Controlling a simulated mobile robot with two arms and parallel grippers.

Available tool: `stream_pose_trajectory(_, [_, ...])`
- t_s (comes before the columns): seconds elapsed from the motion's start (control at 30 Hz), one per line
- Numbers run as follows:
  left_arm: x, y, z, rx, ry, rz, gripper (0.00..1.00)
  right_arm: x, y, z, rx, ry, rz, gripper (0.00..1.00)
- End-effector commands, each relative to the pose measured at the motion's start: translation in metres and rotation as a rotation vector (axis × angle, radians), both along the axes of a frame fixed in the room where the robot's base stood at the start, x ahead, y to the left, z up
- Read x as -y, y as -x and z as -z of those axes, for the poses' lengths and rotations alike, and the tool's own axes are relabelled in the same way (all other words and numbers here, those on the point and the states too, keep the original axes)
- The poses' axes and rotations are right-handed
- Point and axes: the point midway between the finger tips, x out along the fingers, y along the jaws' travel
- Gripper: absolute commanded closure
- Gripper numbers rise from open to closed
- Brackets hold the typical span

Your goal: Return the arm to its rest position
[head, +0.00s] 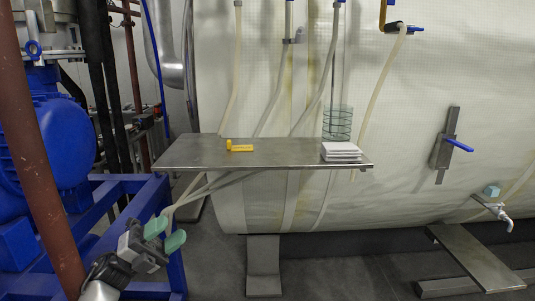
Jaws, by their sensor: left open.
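My left gripper (168,233) shows at the lower left, with pale green fingertips spread apart and nothing between them. It is in front of and below the left end of the metal shelf (200,150), apart from it. My left arm comes in from the bottom left corner.
On the shelf are a small yellow object (239,148), a white stack (341,151) and a greenish wire basket (337,122). A blue pump (65,145) and blue frame (110,195) stand at left, near my arm. A tap (497,212) is at right.

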Motion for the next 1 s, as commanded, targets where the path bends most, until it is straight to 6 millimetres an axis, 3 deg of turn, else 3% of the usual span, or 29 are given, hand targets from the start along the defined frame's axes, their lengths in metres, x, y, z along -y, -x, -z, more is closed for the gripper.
stream_pose_trajectory(0.13, [-0.041,-0.050,-0.017,-0.241,0.278,-0.236,0.52,0.001,0.000,0.000,0.000,0.001,0.000,0.51])
stream_pose_trajectory(0.27, [-0.082,-0.087,-0.008,-0.490,0.499,-0.406,0.52,0.002,0.000,0.000,0.000,0.002,-0.001,0.51])
stream_pose_trajectory(0.4, [-0.114,-0.112,0.018,-0.747,0.675,-0.537,0.52,0.003,0.000,0.000,0.000,0.004,-0.002,0.51])
stream_pose_trajectory(0.63, [-0.141,-0.128,0.074,-1.134,0.861,-0.679,0.52,0.004,0.000,0.000,0.000,0.005,-0.002,0.51])
stream_pose_trajectory(0.87, [-0.133,-0.108,0.196,-1.334,0.829,-0.773,0.52,0.004,0.000,0.000,0.000,0.005,-0.002,0.51])
stream_pose_trajectory(1.0, [-0.125,-0.078,0.283,-1.478,0.801,-0.841,0.52,0.004,0.000,0.000,0.000,0.004,-0.002,0.51])
